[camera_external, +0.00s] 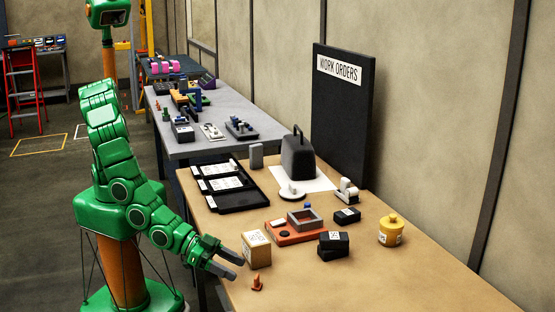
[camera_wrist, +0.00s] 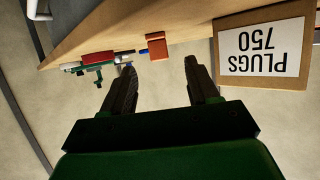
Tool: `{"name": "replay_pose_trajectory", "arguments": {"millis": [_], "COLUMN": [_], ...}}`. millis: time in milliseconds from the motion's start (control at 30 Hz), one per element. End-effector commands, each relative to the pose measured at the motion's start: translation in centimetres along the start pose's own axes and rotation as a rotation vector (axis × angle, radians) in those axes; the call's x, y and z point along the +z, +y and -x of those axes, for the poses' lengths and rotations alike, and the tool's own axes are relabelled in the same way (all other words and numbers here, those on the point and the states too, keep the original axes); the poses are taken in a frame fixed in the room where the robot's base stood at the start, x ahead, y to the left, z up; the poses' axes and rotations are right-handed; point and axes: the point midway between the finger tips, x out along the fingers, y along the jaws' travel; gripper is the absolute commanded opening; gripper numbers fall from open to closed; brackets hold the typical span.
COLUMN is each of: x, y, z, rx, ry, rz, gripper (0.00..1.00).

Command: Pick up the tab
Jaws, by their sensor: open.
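A small orange piece (camera_external: 257,283), likely the tab, stands on the tan table near its front edge. In the wrist view, which looks upside down, an orange block (camera_wrist: 158,47) that seems to be the same piece shows just beyond the gap between my fingertips. My gripper (camera_external: 240,270) is open and empty, left of the orange piece and apart from it. Its two dark fingers also show in the wrist view (camera_wrist: 160,66). I cannot tell its exact height above the table.
Behind are black boxes (camera_external: 333,245), an orange tray (camera_external: 285,237) and a yellow pot (camera_external: 391,231). The table's front right is clear.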

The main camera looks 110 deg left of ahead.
Motion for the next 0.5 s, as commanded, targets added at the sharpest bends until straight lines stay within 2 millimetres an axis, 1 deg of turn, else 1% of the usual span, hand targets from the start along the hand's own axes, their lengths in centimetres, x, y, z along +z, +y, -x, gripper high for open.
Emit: {"name": "replay_pose_trajectory", "arguments": {"millis": [200,500], "x": [0.1,0.0], "y": [-0.1,0.0], "z": [-1.8,-3.4], "rx": [-0.002,-0.002], "ry": [-0.002,-0.003], "rz": [-0.001,0.0], "gripper": [0.6,0.6]}}
